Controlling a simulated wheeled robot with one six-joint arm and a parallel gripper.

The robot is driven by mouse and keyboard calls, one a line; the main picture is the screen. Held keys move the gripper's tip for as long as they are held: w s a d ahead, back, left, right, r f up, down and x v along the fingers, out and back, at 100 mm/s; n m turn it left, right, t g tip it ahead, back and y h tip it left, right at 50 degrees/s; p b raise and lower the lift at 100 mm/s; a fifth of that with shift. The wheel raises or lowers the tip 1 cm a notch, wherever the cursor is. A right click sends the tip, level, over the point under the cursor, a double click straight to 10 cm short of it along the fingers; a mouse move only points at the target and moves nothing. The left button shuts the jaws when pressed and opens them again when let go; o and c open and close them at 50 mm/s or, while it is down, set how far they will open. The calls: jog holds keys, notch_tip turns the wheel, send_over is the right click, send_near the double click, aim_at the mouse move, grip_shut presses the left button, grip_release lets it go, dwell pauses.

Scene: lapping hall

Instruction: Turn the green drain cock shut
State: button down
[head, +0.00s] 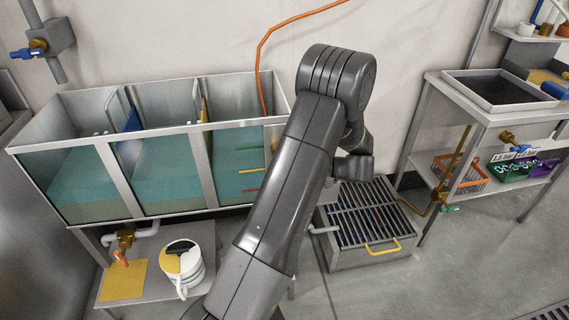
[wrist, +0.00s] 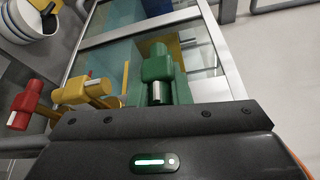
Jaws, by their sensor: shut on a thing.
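The green drain cock (wrist: 158,68) is in the upper middle of the wrist view, just beyond my gripper (wrist: 158,108). My gripper is shut on it. The dark gripper body hides the cock's lower part and the contact itself. A short metal stem shows on the cock's near side. A yellow cock (wrist: 86,93) and a red cock (wrist: 30,104) stand in a row to its left. In the head view my arm hides my gripper and the held cock.
A glass-fronted tank (head: 100,146) holds teal liquid behind the cocks. A slatted grey box (head: 350,258) is on the floor to the right, and a green-handled cock (head: 450,208) is under the right bench.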

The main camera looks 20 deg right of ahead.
jog(key=c, duration=1.3)
grip_release()
jog(key=shift+c, duration=0.2)
jog(key=v, duration=1.3)
jog(key=shift+s+d+p, duration=0.2)
jog(key=shift+d+p, duration=0.2)
jog(key=shift+p, duration=0.05)
jog(key=b+x, duration=0.1)
jog(key=x, duration=1.3)
jog(key=shift+s, duration=0.1)
